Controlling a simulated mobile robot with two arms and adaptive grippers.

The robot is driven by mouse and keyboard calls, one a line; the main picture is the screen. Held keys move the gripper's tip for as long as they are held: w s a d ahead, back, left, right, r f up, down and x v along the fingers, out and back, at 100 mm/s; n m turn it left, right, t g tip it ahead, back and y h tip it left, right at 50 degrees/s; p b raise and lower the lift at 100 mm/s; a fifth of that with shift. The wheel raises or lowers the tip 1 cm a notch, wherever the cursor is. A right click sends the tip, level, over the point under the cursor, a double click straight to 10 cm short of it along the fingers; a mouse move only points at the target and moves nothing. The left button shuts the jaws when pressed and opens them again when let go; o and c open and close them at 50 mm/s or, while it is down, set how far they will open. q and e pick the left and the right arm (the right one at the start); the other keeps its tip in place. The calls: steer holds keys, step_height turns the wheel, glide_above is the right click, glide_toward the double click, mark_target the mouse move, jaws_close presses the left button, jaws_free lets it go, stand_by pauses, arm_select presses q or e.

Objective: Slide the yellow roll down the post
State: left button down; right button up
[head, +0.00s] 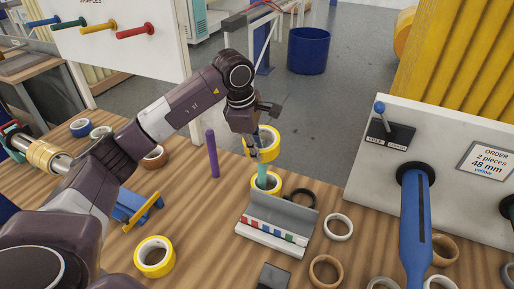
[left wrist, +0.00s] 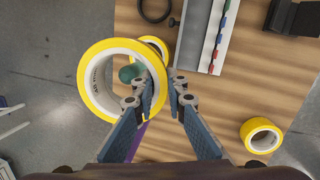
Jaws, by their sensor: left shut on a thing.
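My left gripper (head: 256,152) is shut on the wall of a yellow roll (head: 270,140), one finger inside the ring and one outside. The held roll also shows large in the left wrist view (left wrist: 92,112). The teal post (head: 262,174) stands below it in the head view. In the left wrist view the post's rounded top (left wrist: 128,73) shows through the roll's opening; I cannot tell if the roll is around it. Another yellow roll (head: 277,187) sits low at the post. My left wrist camera sees both gripper fingers (left wrist: 156,88). My right gripper is not in view.
A purple post (head: 212,154) stands left of the teal one. A grey holder with coloured marks (head: 285,213) lies just in front. Another yellow roll (head: 138,257) lies at the front left. Several loose rings lie right of the holder, near a white panel (head: 372,150) with a blue spindle (head: 415,225).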

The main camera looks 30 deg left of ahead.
arm_select(q)
steer(key=b+x, duration=0.2)
steer(key=x, duration=0.1)
steer(key=s+b+x, duration=0.1)
steer(key=x, duration=0.1)
steer(key=shift+a+f+b, duration=0.25)
steer(key=shift+f+b, duration=0.1)
steer(key=shift+b, duration=0.05)
steer(key=shift+s+b+x, duration=0.15)
steer(key=shift+b+x, duration=0.4)
steer(key=shift+x, duration=0.2)
steer(key=shift+s+b+x, duration=0.15)
steer(key=shift+b+x, duration=0.4)
steer(key=shift+x, duration=0.2)
steer(key=shift+w+a, duration=0.1)
steer(key=shift+a, duration=0.05)
steer(key=c, duration=1.8)
jaws_free()
steer(key=shift+c, duration=0.2)
steer(key=shift+f, duration=0.1)
steer(key=v, duration=1.2)
